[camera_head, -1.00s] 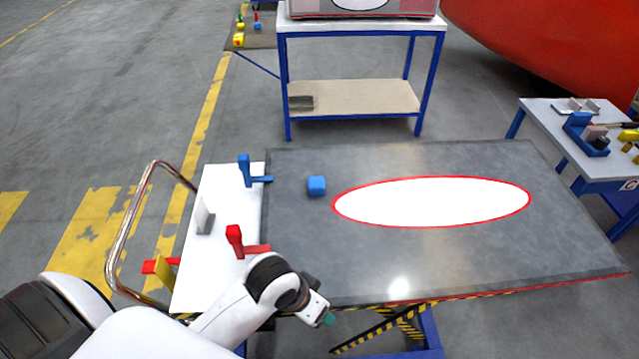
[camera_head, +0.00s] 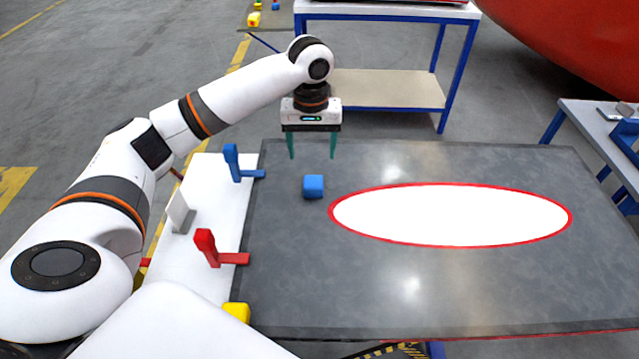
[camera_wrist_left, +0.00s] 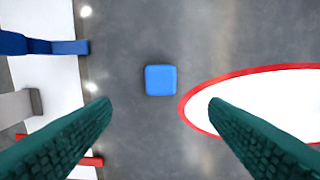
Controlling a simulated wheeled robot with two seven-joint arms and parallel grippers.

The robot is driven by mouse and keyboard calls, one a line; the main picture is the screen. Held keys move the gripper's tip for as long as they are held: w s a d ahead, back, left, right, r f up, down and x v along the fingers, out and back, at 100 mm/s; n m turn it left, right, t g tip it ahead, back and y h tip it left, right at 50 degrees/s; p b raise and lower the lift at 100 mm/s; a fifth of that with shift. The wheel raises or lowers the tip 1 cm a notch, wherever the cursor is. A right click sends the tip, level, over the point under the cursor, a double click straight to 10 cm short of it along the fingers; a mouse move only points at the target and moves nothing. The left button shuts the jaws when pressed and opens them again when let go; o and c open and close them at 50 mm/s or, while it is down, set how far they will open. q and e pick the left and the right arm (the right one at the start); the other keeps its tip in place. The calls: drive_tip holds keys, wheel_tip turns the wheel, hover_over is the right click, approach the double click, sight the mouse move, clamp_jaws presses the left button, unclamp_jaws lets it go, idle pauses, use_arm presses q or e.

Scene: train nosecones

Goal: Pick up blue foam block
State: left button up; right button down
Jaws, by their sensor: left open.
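The blue foam block (camera_head: 313,186) is a small rounded cube lying on the grey tabletop (camera_head: 420,290), just left of the white oval with a red rim. My left gripper (camera_head: 312,156) is open and empty, pointing down above the table near the block. In the left wrist view the block (camera_wrist_left: 160,80) lies below and ahead of the two green fingers (camera_wrist_left: 160,104), centred between them and not touched. My right gripper is not in view.
A white panel (camera_head: 205,265) on the left carries a blue bracket (camera_head: 233,162), a red bracket (camera_head: 208,247), a grey piece (camera_head: 179,212) and a yellow piece (camera_head: 237,312). A blue-framed shelf table (camera_head: 390,88) stands behind. The tabletop around the block is clear.

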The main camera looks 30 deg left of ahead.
use_arm(q)
drive_tip(key=p, duration=0.1)
hover_over(313, 181)
drive_tip(key=f, duration=0.5)
drive_tip(key=shift+s+f, duration=0.2)
drive_tip(key=shift+s, duration=0.1)
drive_tip(key=shift+w+f+p, duration=0.15)
drive_tip(key=shift+f+p, duration=0.4)
drive_tip(key=shift+f, duration=1)
drive_tip(key=shift+w+f+p, duration=0.15)
drive_tip(key=shift+f+p, duration=0.4)
drive_tip(key=shift+f, duration=0.95)
drive_tip(key=c, duration=1.1)
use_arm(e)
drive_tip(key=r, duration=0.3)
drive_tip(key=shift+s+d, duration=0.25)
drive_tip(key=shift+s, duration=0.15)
